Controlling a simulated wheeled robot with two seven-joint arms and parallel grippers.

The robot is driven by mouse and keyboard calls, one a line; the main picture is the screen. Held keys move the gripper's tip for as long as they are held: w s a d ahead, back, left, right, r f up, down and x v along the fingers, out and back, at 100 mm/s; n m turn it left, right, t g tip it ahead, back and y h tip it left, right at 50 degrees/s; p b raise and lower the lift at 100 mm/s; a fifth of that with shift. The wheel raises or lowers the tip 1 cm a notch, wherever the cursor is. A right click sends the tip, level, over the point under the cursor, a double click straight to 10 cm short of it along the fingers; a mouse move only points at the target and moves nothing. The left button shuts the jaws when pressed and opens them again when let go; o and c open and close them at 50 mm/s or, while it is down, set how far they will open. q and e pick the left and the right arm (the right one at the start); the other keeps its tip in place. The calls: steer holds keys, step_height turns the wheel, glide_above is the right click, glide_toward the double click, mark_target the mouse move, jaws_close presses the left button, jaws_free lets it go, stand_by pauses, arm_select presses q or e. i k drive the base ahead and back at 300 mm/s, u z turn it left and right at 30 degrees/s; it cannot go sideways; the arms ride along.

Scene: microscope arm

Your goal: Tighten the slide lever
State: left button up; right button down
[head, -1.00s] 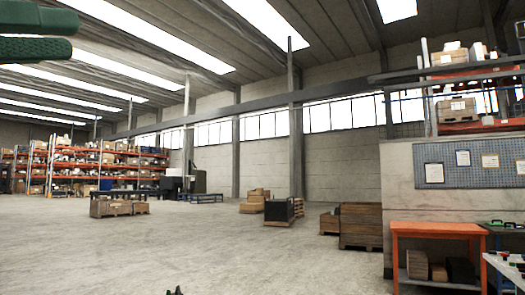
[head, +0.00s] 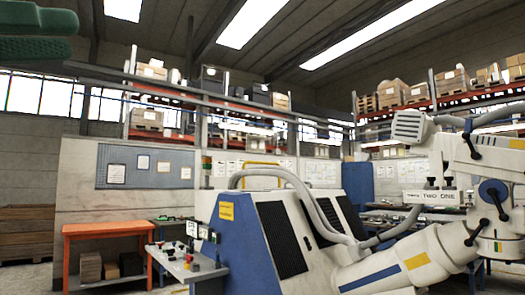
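A large white machine arm (head: 425,250) with a blue stripe and a yellow patch fills the lower right of the head view. Black levers or knobs (head: 494,192) sit on its upright part near the right edge. A label reading "TWO ONE" is on a white block beside it. I cannot tell which of the black parts is the slide lever. My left gripper (head: 78,35) shows only as two green pieces, one above the other, at the top left corner, far from the machine. A thin gap shows between them; nothing is seen held. My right gripper is not in view.
A blue and white cabinet with black vents (head: 282,240) stands left of the machine arm. A grey control table (head: 178,268) with buttons and an orange workbench (head: 108,230) stand further left. Shelves with boxes (head: 405,95) are behind. Little free floor shows.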

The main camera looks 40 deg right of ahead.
mark_target(476, 156)
steer(key=z, duration=2.55)
steer(key=i, duration=0.8)
